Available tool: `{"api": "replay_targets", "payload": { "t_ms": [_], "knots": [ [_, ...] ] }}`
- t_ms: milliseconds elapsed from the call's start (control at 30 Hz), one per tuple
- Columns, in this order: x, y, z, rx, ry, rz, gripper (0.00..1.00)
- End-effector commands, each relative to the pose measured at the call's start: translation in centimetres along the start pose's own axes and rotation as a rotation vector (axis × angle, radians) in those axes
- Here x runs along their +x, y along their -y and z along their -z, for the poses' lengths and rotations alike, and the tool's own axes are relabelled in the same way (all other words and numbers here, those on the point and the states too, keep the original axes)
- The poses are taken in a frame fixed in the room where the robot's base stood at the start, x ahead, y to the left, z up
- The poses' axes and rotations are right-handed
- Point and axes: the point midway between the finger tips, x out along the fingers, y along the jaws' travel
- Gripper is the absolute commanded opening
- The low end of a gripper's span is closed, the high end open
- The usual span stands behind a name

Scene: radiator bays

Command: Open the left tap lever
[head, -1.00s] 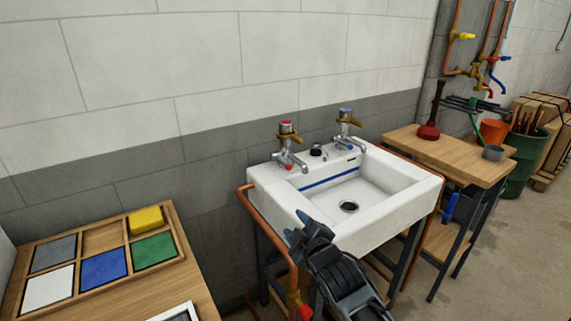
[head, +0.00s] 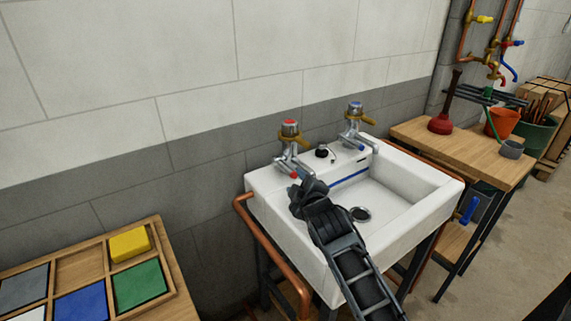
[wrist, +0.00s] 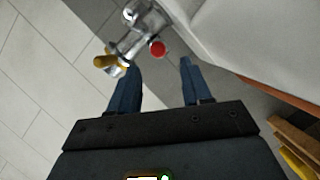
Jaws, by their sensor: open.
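The left tap (head: 290,146) is chrome with a red-marked top and stands on the back left of the white sink (head: 256,180). My gripper (head: 303,186) is in front of and below the left tap. In the wrist view the gripper (wrist: 161,72) is open, with nothing between its fingers. Contact with the tap cannot be told.
The right tap (head: 355,125), with a blue-marked top, stands close by. A black plug (head: 322,151) lies between the taps. A copper pipe (head: 270,245) runs along the sink's left side. A wooden tray (head: 78,263) is at lower left and a wooden bench (head: 450,148) at right.

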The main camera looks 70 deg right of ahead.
Motion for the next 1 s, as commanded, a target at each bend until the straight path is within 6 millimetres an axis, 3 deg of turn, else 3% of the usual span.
{"api": "replay_targets", "payload": {
  "t_ms": [167, 600, 1000],
  "knots": [
    [0.7, 0.0, 0.0, 0.000, 0.001, 0.001, 0.48],
    [6.8, 0.0, 0.0, 0.000, 0.000, 0.000, 0.48],
    [7.8, 0.0, 0.0, 0.000, -0.001, 0.000, 0.48]
  ]
}}
